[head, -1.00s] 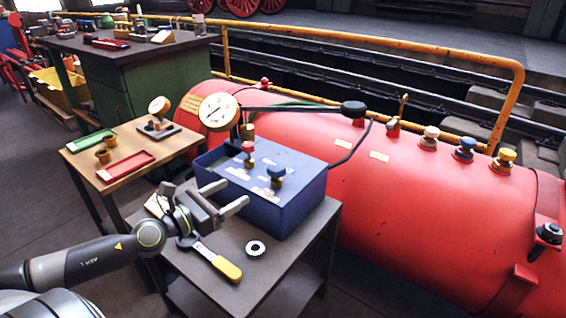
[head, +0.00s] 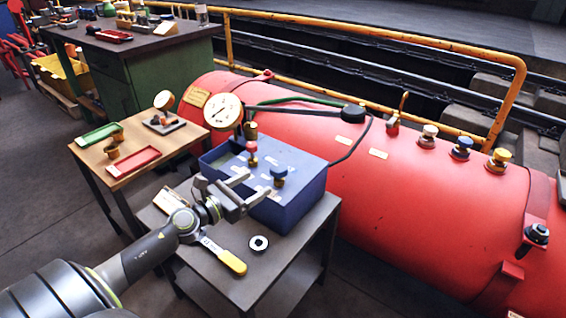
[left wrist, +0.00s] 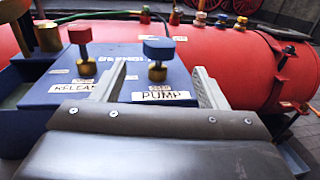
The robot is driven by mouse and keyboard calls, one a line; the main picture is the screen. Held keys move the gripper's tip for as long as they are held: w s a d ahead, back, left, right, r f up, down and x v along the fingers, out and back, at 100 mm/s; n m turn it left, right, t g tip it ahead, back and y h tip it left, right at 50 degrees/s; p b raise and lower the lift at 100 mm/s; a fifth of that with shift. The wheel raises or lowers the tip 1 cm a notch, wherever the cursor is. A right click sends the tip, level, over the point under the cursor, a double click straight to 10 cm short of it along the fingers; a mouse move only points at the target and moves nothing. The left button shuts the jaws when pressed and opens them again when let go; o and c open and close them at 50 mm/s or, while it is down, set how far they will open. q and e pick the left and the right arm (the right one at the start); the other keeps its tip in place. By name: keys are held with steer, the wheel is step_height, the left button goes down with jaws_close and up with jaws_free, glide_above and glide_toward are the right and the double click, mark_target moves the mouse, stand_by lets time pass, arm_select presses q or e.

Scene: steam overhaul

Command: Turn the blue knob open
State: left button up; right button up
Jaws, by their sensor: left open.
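The blue knob (head: 279,173) stands on a brass stem on top of the blue pump box (head: 300,205). In the left wrist view the blue knob (left wrist: 158,47) stands behind a label reading PUMP, between the lines of my two fingers. My left gripper (head: 258,183) is open and empty, over the box's front left part, with its fingers pointing toward the knob. The fingers look apart from the knob. A red knob (left wrist: 80,36) stands left of it by a label that seems to read RELEASE. My right gripper is out of view.
A red boiler (head: 350,170) behind the box carries another blue knob (head: 461,148) among white and yellow ones. A pressure gauge (head: 222,111) stands at the box's back left. A yellow-handled tool (head: 226,258) and a ring (head: 258,243) lie on the cart.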

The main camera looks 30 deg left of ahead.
mark_target(283, 167)
arm_select(q)
steer(key=p+x, duration=0.2)
steer(key=x, duration=0.3)
steer(key=shift+w+r, duration=0.15)
steer(key=shift+r, duration=0.05)
steer(key=x, duration=0.5)
steer(key=shift+f, duration=0.2)
steer(key=shift+w+d, duration=0.2)
steer(key=shift+w, duration=0.3)
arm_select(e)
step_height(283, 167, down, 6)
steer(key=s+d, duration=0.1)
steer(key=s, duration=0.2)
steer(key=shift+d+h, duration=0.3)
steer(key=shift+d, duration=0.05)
arm_select(q)
steer(key=shift+c, duration=0.4)
steer(key=c, duration=0.9)
